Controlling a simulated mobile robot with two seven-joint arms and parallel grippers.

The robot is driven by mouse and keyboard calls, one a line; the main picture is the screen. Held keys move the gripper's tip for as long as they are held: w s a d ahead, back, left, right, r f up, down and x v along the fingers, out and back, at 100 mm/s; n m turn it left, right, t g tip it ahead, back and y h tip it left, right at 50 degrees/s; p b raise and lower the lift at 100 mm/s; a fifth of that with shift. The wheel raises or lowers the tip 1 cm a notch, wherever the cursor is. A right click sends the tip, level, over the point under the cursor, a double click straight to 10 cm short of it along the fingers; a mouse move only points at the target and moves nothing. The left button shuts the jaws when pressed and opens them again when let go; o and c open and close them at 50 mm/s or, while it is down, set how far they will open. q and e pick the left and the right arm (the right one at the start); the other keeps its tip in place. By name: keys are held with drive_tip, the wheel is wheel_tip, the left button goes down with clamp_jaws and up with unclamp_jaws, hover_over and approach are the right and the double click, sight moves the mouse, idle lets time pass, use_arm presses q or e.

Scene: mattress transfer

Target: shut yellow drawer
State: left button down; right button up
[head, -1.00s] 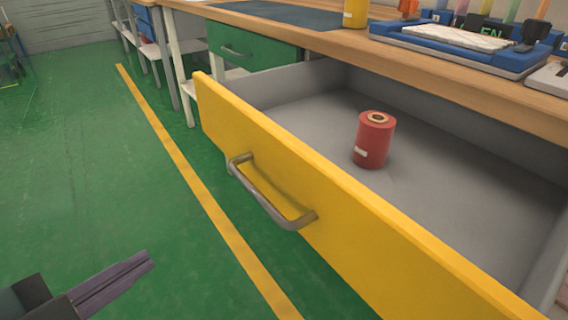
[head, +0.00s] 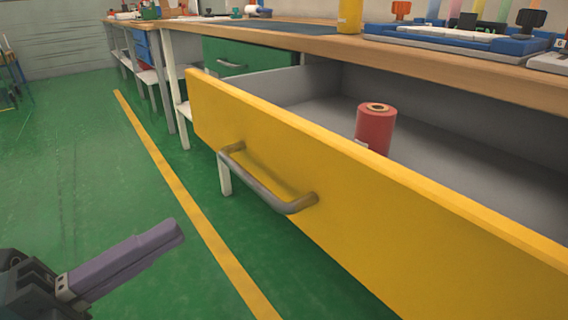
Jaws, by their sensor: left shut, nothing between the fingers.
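The yellow drawer (head: 390,214) is pulled out from under the workbench. Its grey inside shows behind the yellow front. A curved metal handle (head: 262,188) is on the front. A red spool (head: 375,130) stands upright inside the drawer, its lower part hidden by the drawer front. My left gripper (head: 172,233) is at the lower left, shut and empty. In the picture it is left of the handle and below it, apart from the drawer. My right gripper is not in view.
The wooden workbench (head: 440,66) runs above the drawer. A yellow cylinder (head: 350,16) and a blue tray (head: 470,45) stand on it. A green drawer (head: 236,58) sits farther back. Green floor with a yellow line (head: 180,190) lies open on the left.

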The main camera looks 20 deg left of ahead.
use_arm(q)
drive_tip(key=x, duration=0.8)
drive_tip(key=shift+b, duration=0.4)
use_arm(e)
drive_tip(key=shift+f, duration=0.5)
use_arm(q)
drive_tip(key=shift+d+f, duration=0.1)
